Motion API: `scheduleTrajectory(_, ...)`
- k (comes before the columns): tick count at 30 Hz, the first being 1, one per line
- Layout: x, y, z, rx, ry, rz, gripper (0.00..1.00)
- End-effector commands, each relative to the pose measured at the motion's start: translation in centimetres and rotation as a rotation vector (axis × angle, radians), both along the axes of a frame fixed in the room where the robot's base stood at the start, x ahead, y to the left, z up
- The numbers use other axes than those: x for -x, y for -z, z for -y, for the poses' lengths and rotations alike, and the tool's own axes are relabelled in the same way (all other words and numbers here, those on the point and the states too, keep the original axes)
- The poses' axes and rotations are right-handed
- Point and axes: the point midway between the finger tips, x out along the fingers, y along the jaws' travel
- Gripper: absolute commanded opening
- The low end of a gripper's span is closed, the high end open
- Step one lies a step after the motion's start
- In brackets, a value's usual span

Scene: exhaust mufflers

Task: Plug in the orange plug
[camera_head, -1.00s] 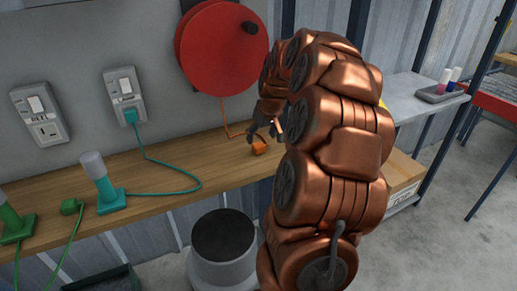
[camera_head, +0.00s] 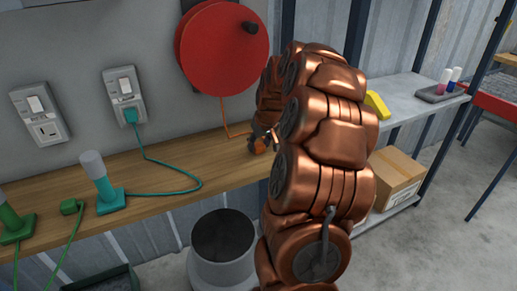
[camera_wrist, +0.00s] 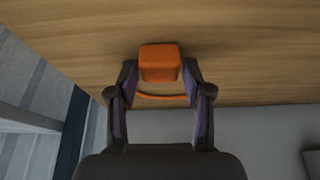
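The orange plug (camera_wrist: 160,63) lies on the wooden bench (camera_wrist: 70,25) in the wrist view. My gripper (camera_wrist: 160,72) is open, with one fingertip on each side of the plug and what looks like a slim gap at both sides. In the head view my gripper (camera_head: 262,140) is down at the bench and partly hides the plug (camera_head: 257,147). An orange cable (camera_head: 224,115) hangs from the red reel (camera_head: 222,48). The left wall socket (camera_head: 41,116) has nothing plugged in. The right wall socket (camera_head: 122,86) holds a teal plug (camera_head: 130,115).
A grey bin (camera_head: 222,242) stands before the bench. A cardboard box (camera_head: 397,175) sits on the right shelf. The bench below the sockets is largely clear.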

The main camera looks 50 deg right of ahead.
Motion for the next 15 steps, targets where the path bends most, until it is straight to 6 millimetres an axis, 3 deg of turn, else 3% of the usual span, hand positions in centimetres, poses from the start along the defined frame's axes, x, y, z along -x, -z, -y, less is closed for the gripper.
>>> scheduleTrajectory(2, 0.0, 0.0, 0.0, 0.0, 0.0, 0.0, 0.39)
scheduleTrajectory(10, 0.0, -0.01, 0.0, 0.0, 0.0, 0.0, 0.1)
scheduleTrajectory(15, -0.01, -0.01, 0.0, 0.0, 0.0, 0.0, 0.1)
